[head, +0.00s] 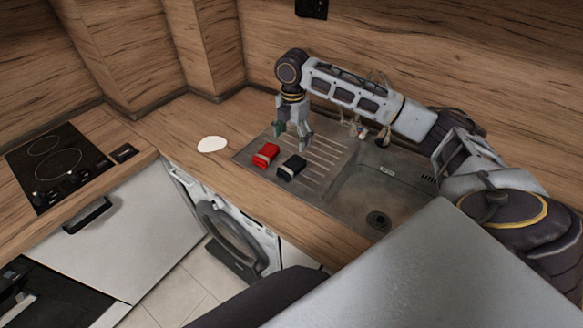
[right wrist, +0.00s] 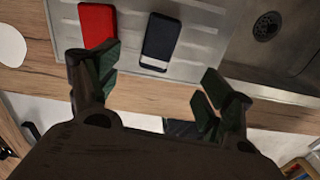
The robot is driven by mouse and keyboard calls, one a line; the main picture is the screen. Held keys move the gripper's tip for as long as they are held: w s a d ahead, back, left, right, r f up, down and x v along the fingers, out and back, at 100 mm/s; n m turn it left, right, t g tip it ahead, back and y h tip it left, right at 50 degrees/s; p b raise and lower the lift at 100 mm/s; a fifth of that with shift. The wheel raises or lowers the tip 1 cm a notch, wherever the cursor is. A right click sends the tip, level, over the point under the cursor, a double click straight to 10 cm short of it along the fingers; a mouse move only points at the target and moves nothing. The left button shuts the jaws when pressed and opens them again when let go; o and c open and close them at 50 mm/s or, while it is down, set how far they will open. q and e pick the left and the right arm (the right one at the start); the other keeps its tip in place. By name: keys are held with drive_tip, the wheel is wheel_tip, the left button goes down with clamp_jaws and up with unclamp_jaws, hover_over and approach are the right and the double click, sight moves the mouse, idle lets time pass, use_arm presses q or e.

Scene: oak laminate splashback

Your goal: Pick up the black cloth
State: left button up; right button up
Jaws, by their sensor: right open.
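The black cloth (head: 291,167) is a small folded block with a pale band, lying on the sink's ribbed drainboard. It also shows in the right wrist view (right wrist: 160,40), at the top middle. A similar red cloth (head: 265,155) lies just left of it, a small gap apart. My right gripper (head: 293,130) points down above the drainboard, behind the two cloths. Its green-padded fingers (right wrist: 158,80) are spread with nothing between them, and the black cloth shows beyond the gap. My left gripper does not show.
The sink basin (head: 378,190) is right of the drainboard (head: 322,152), with a tap (head: 384,137) behind it. A flat white round object (head: 212,144) lies on the wooden counter to the left. A black hob (head: 55,165) is at the far left.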

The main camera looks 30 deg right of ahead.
hover_over(292, 164)
wheel_tip(292, 164, down, 8)
drive_tip(key=shift+s+r, duration=0.1)
drive_tip(key=shift+r, duration=0.1)
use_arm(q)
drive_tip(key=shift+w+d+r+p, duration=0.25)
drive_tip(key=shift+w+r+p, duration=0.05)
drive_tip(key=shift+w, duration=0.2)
use_arm(e)
drive_tip(key=shift+f, duration=0.45)
drive_tip(key=shift+f, duration=0.15)
drive_tip(key=shift+f+p, duration=0.45)
drive_tip(key=shift+f, duration=2)
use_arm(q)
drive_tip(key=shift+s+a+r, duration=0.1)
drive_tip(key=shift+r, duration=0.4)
use_arm(e)
drive_tip(key=c, duration=1.1)
